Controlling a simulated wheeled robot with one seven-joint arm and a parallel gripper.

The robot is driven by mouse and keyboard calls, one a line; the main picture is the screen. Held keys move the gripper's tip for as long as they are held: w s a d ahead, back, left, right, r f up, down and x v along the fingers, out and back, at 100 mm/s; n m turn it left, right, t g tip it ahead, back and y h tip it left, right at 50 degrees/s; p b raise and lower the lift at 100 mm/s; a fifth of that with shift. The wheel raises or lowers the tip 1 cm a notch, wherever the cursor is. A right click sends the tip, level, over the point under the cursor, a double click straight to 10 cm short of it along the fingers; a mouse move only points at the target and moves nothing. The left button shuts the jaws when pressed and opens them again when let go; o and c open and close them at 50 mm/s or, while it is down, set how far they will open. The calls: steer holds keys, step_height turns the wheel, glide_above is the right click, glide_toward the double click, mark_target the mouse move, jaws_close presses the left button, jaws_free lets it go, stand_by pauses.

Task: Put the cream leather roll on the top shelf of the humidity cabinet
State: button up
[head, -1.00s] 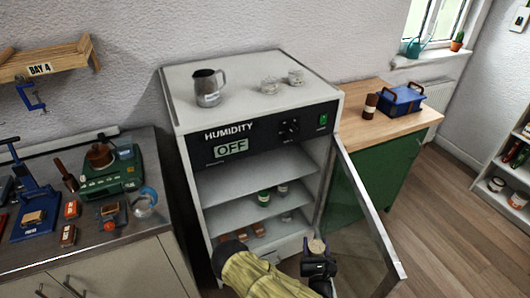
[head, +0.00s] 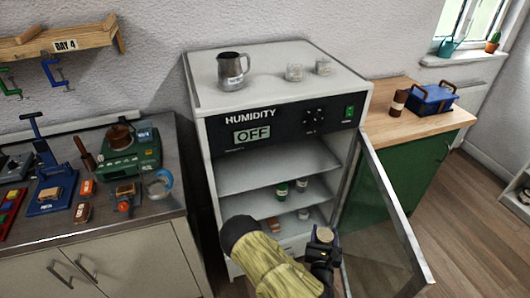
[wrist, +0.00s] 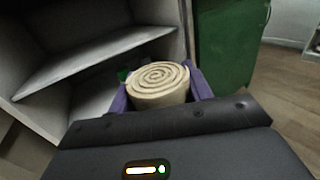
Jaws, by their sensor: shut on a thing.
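My gripper (head: 322,252) is shut on the cream leather roll (wrist: 158,84), whose spiral end faces up in the wrist view between the purple fingers. The roll also shows in the head view (head: 323,234) as a small pale end at the gripper. The humidity cabinet (head: 209,180) stands open, with a dark panel reading OFF. Its top shelf (head: 265,170) looks empty. My gripper is in front of the cabinet opening, lower than the top shelf in the picture, beside the open glass door (head: 385,215).
Green-labelled jars (head: 282,190) stand on the middle shelf, and a reddish block (head: 273,224) lies lower down. A metal jug (head: 231,70) and two glass jars are on the cabinet top. The open door bounds the right side. A tool-covered bench stands left.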

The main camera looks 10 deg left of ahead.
steer(key=w+a+m+h+b, duration=0.1)
steer(key=w+a+b, duration=0.3)
steer(key=a+b, duration=0.6)
steer(key=w+a+m+h+b, duration=0.1)
steer(key=w+a+h+b, duration=0.15)
steer(key=a+b, duration=0.75)
steer(key=s+a+r+n+y+b, duration=0.2)
steer(key=a+r+b, duration=0.6)
steer(key=b, duration=0.9)
steer(key=s+r+y, duration=0.1)
steer(key=s+y, duration=0.1)
steer(key=shift+a+n+y, duration=0.15)
steer(key=shift+n+y, duration=0.2)
steer(key=shift+n, duration=0.05)
